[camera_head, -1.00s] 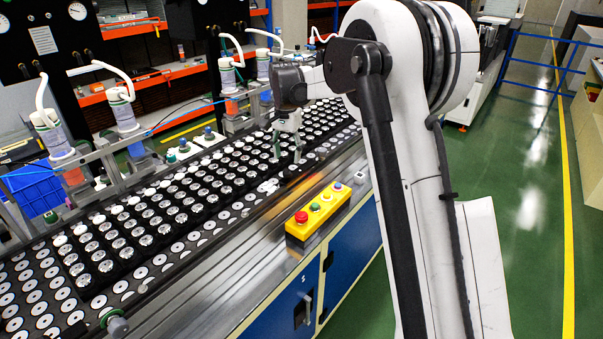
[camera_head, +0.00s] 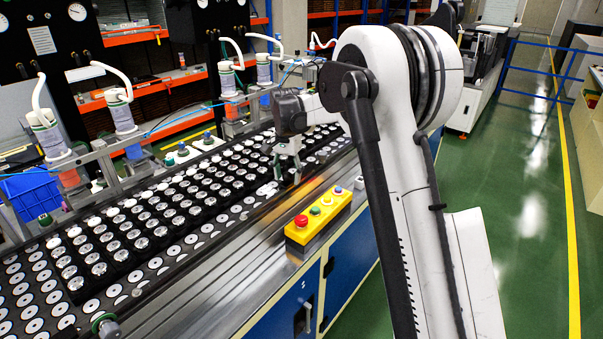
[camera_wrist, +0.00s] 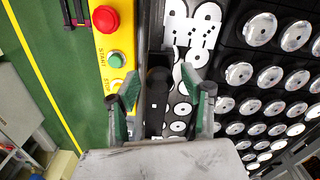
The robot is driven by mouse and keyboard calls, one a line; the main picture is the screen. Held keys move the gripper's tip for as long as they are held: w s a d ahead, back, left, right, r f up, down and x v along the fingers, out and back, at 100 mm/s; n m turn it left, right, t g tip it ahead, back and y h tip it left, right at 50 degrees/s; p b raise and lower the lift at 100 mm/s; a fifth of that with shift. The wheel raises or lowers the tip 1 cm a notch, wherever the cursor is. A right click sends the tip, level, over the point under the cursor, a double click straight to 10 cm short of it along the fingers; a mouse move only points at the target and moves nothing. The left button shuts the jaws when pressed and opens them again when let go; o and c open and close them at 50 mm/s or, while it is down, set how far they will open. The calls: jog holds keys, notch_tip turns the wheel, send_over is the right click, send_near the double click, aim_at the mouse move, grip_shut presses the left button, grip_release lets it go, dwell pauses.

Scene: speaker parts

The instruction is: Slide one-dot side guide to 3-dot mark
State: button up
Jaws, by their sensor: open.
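The one-dot side guide appears to be the dark block (camera_wrist: 158,78) with one small white dot in the wrist view. It lies between the fingers of my gripper (camera_wrist: 162,92), which are apart on either side of it; I cannot tell whether they touch it. A white plate with black dot marks (camera_wrist: 191,30) lies beyond it, at the top of the wrist view; the marks are too small to count surely. In the head view my gripper (camera_head: 291,178) points down at the near edge of the conveyor, and the guide is hidden or too small to make out.
A yellow button box (camera_head: 318,215) stands beside the conveyor's near edge, close to my gripper; its red button (camera_wrist: 105,19) shows in the wrist view. Rows of black speaker parts (camera_head: 150,225) fill the conveyor. White suction fixtures (camera_head: 122,117) stand along its far side.

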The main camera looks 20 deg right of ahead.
grip_shut()
jog(key=shift+w, duration=0.1)
jog(key=shift+w+a, duration=0.55)
jog(key=shift+w, duration=0.2)
jog(key=shift+w+a, duration=0.55)
jog(key=shift+w, duration=0.2)
jog(key=shift+o, duration=0.3)
grip_release()
jog(key=shift+r, duration=0.15)
